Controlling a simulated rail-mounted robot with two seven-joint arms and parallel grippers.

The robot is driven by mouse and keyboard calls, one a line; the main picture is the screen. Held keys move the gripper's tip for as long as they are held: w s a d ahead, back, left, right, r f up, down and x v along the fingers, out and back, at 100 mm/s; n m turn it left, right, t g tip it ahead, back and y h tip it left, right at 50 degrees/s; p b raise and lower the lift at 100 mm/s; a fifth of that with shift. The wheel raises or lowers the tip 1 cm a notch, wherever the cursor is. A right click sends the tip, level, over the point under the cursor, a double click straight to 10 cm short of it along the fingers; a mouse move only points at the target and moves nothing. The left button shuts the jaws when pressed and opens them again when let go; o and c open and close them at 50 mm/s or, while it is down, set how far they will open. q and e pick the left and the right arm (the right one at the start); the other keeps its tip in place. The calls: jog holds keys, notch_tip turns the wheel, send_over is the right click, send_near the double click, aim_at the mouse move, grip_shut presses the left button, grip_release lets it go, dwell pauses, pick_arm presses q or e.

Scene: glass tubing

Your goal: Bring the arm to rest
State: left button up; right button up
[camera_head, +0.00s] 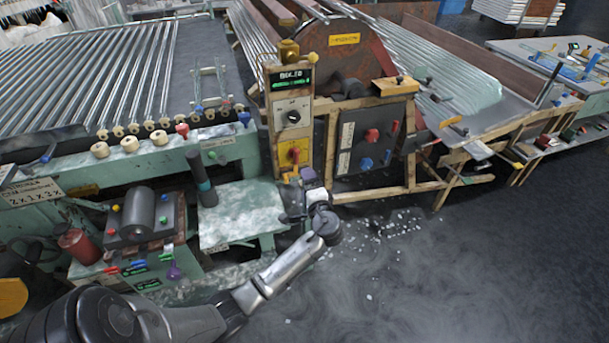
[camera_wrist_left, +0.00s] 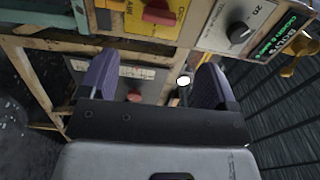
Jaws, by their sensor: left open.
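My left arm reaches in from the bottom left of the head view. Its gripper (camera_head: 304,182) is out in front of the control post (camera_head: 292,100), near the post's lower end. In the left wrist view the two purple fingers of the left gripper (camera_wrist_left: 155,85) stand wide apart with nothing between them. Beyond them in that view are a yellow switch plate (camera_wrist_left: 180,25) with a red switch (camera_wrist_left: 160,12) and a dial panel (camera_wrist_left: 238,28). I cannot tell from these views how far the fingers are from the post. My right gripper is not in view.
A pale green bench with a light top (camera_head: 240,212) stands just left of the gripper. A wooden-framed dark panel (camera_head: 372,138) stands to the right. Glass tubes (camera_head: 90,75) lie on the rack at upper left. White shards lie on the floor; the floor (camera_head: 480,260) at lower right is open.

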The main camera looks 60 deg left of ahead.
pick_arm(q)
jog(key=shift+d, duration=0.3)
dwell(0.5)
